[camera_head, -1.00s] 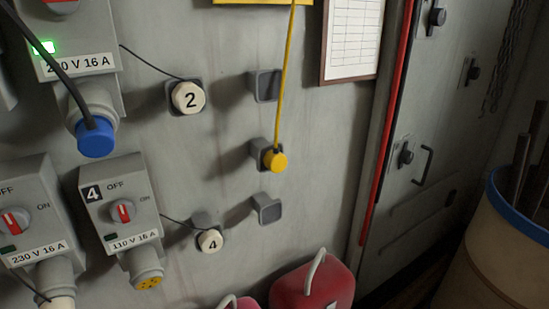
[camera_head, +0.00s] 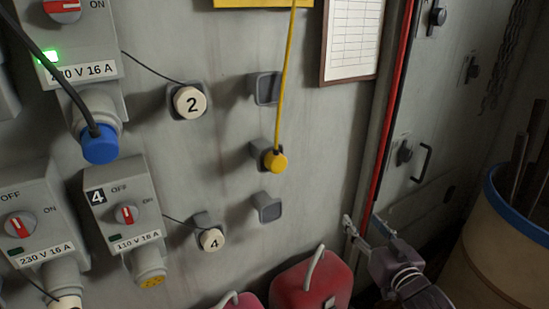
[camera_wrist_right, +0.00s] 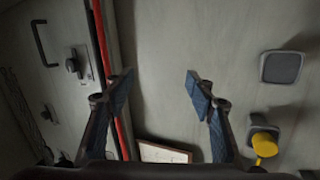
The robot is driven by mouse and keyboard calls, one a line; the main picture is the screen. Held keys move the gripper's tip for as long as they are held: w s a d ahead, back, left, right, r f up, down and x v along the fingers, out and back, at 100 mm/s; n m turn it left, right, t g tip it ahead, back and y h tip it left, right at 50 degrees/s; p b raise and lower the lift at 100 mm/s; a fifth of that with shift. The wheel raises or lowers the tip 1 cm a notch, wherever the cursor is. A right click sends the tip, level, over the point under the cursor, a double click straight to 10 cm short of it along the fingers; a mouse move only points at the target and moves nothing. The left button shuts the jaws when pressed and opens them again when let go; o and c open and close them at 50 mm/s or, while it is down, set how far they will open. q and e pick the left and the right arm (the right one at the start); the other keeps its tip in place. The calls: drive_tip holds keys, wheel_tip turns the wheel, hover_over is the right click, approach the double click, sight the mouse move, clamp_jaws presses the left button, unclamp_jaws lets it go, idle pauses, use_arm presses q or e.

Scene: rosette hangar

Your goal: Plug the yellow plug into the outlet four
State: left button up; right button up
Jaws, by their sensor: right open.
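The yellow plug (camera_head: 275,161) sits in a grey wall holder, with its yellow cord running up from it. It also shows at the lower right of the right wrist view (camera_wrist_right: 265,144). Outlet four (camera_head: 126,212) is the grey box at the lower left marked 4, 110 V 16 A. Its yellow socket face (camera_head: 152,281) is uncovered and points downward. My right gripper (camera_head: 362,230) is in front of the wall, right of and below the plug and apart from it. In the right wrist view its fingers (camera_wrist_right: 160,82) are spread with nothing between them. My left gripper is out of view.
White caps 2 (camera_head: 190,102) and 4 (camera_head: 211,239) hang on wall holders. Empty holders are above (camera_head: 266,88) and below (camera_head: 267,207) the plug. A blue plug (camera_head: 100,145) fills the upper left outlet. A red can (camera_head: 300,287) and a bin (camera_head: 500,245) stand below.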

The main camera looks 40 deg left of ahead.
drive_tip(key=s+a+r+n+g+y, duration=0.25)
drive_tip(key=s+a+r, duration=0.3)
drive_tip(key=r, duration=0.45)
drive_tip(key=n+g+y+p, duration=0.1)
drive_tip(key=n+g+y, duration=0.1)
drive_tip(key=n, duration=0.1)
approach(279, 166)
drive_tip(key=shift+w+a, duration=0.35)
drive_tip(key=shift+a, duration=0.15)
drive_tip(key=b+x, duration=0.1)
drive_tip(key=x, duration=0.6)
drive_tip(key=shift+a, duration=0.35)
drive_tip(key=shift+w+a, duration=0.35)
drive_tip(key=shift+a, duration=0.3)
drive_tip(key=shift+p, duration=0.4)
